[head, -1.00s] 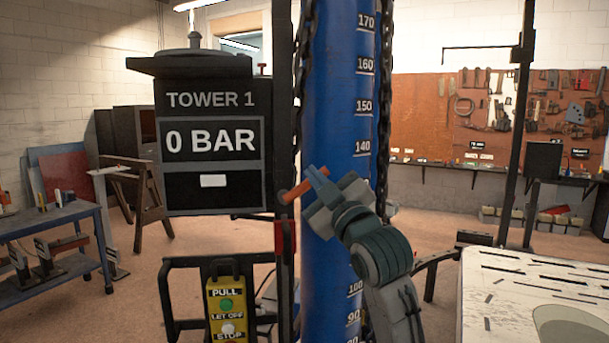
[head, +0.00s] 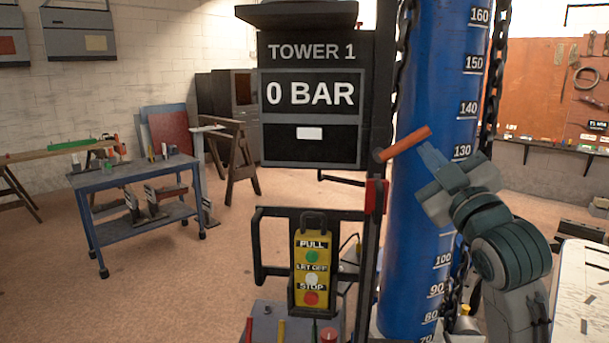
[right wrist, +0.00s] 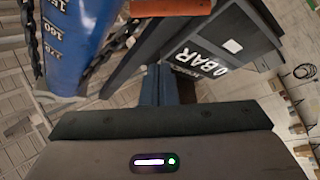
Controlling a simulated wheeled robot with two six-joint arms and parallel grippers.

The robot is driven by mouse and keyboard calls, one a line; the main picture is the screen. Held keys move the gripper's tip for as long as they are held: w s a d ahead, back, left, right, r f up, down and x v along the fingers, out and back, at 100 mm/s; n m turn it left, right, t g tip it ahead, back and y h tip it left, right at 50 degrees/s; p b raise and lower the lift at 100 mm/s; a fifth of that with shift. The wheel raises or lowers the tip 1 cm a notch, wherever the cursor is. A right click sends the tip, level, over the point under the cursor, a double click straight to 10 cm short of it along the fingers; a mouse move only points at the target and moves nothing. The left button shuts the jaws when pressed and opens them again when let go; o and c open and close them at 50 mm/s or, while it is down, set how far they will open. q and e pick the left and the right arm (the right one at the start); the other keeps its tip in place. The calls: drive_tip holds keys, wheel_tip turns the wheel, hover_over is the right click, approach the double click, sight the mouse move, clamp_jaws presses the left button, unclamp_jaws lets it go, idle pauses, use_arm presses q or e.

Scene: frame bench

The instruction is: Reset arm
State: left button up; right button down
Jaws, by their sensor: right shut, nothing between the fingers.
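My right gripper (head: 428,152) is in front of the blue tower column (head: 422,215), its fingers closed and empty. An orange bar (head: 409,141) shows by its fingertips in the head view; I cannot tell whether they touch it. In the right wrist view the closed fingers (right wrist: 158,85) point toward the tower display (right wrist: 215,60), and an orange-brown bar (right wrist: 171,7) crosses the top edge. The display (head: 310,95) reads "TOWER 1" and "0 BAR" in the head view. My left gripper is not in view.
A yellow control box (head: 312,270) with PULL, LET OFF and STOP buttons hangs below the display. Chains (head: 494,95) run beside the column. A blue cart (head: 135,170) stands at left, with open floor in front. A pale slotted table (head: 583,290) is at lower right.

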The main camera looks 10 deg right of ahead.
wheel_tip(320, 180, down, 30)
drive_tip(key=s+m+g+h, duration=0.2)
drive_tip(key=m+g, duration=0.2)
drive_tip(key=g, duration=0.4)
drive_tip(key=s+a+f+m+g, duration=0.3)
drive_tip(key=s+f+g, duration=0.7)
drive_tip(key=s+f, duration=1.65)
drive_tip(key=d+f+m+g, duration=0.1)
drive_tip(key=d+f, duration=0.1)
drive_tip(key=f, duration=1.3)
drive_tip(key=d+f+m+g, duration=0.1)
drive_tip(key=d+f, duration=0.1)
drive_tip(key=f, duration=1.3)
drive_tip(key=s+d+f+g, duration=0.1)
drive_tip(key=s+f, duration=1.8)
drive_tip(key=shift+s+f, duration=0.2)
drive_tip(key=shift+f, duration=0.1)
